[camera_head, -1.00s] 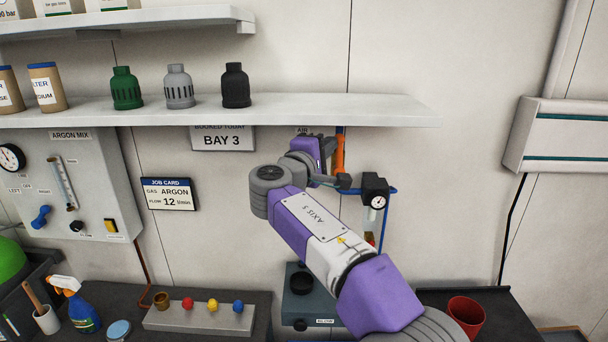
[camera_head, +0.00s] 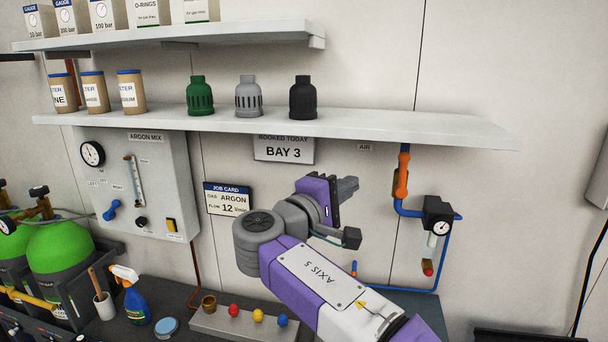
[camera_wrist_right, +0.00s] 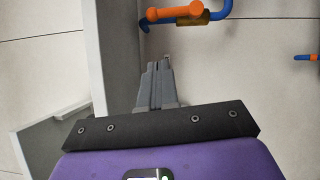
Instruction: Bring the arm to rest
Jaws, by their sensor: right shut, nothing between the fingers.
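My right arm reaches up from the bottom right of the head view. Its gripper (camera_head: 347,188) is in front of the back wall, below the lower shelf and right of the BAY 3 sign. In the right wrist view the gripper's fingers (camera_wrist_right: 157,85) are together with nothing between them. The fingers point toward the wall with a grey shelf edge to their left. My left gripper is in neither view.
The lower shelf (camera_head: 400,123) holds green, grey and black caps. An orange-handled valve (camera_head: 402,175) on blue pipe and a gauge regulator (camera_head: 438,218) are on the wall to the right. A spray bottle (camera_head: 136,300) and a rack of coloured knobs (camera_head: 245,325) stand below.

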